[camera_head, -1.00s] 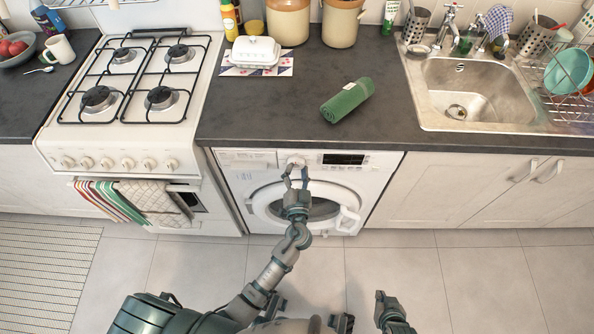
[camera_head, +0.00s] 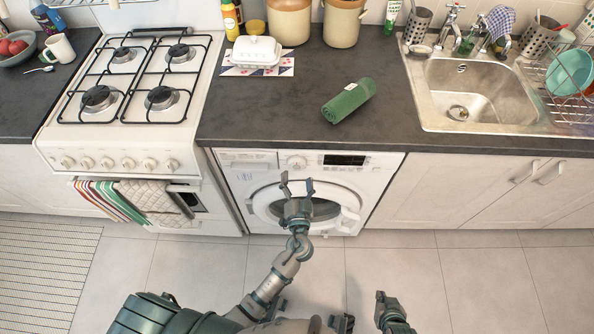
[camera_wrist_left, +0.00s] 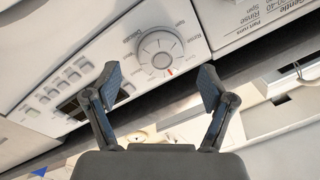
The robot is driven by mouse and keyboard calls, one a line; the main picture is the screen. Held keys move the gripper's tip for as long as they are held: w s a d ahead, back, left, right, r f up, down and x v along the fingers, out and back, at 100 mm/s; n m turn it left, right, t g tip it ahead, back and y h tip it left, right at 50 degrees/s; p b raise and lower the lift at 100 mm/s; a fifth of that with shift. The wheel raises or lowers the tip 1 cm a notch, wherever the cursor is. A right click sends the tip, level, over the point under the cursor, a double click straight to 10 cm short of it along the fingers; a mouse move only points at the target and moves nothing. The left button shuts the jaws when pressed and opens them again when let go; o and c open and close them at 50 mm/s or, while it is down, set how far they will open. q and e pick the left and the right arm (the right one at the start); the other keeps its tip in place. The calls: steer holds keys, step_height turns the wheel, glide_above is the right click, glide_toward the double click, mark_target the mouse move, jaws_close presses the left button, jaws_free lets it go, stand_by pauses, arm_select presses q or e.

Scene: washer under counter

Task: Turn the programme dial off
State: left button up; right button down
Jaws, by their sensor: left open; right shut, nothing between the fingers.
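The programme dial (camera_head: 297,162) is a round white knob on the washing machine's (camera_head: 235,185) front panel, left of the dark display. In the left wrist view the dial (camera_wrist_left: 160,54) shows whole, with a red mark at its lower right edge and printed programme names around it. My left gripper (camera_head: 297,186) is open and empty in front of the machine, below the dial in the head view. Its fingertips (camera_wrist_left: 156,84) are spread apart and clear of the dial. My right gripper (camera_head: 382,298) is low at the bottom, shut and empty, away from the machine.
The cooker (camera_head: 120,140) stands to the left, the sink (camera_head: 480,95) to the right. The round washer door (camera_head: 262,205) lies behind my left gripper. The floor in front is free.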

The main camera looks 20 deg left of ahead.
arm_select(q)
steer(key=v, duration=0.8)
steer(key=shift+s, duration=0.35)
steer(key=shift+f, duration=0.1)
